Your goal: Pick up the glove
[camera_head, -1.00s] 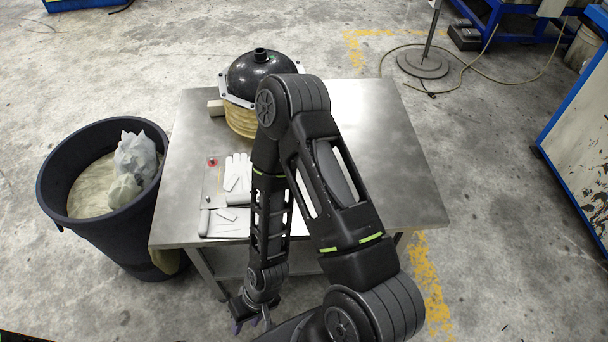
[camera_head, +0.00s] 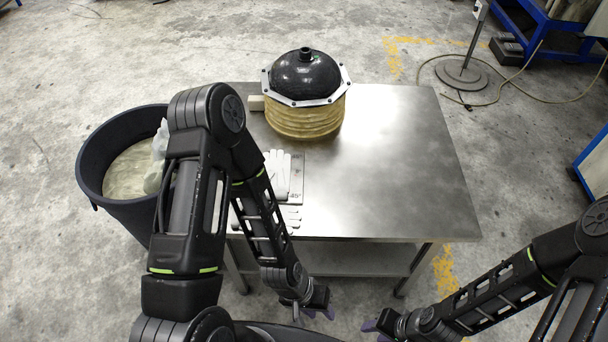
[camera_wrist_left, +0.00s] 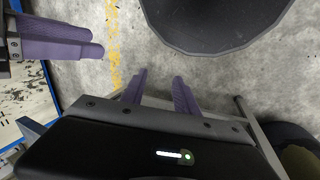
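White gloves lie on the left part of the metal table. One glove (camera_head: 281,168) lies on a grey board, and another white glove (camera_head: 293,216) lies nearer the front edge. My left arm hides part of both. My left gripper (camera_head: 318,315) hangs below and in front of the table's front edge, apart from the gloves. Its purple fingers stand apart and empty in the left wrist view (camera_wrist_left: 159,86). My right gripper (camera_head: 376,331) is to the right of it, also in front of the table; its purple fingers look parted and empty.
A black dome (camera_head: 306,72) with a flanged rim sits on a tan ribbed base (camera_head: 304,119) at the table's back. A dark bin (camera_head: 95,160) with pale bags stands left of the table. The right part of the metal table (camera_head: 400,170) is clear.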

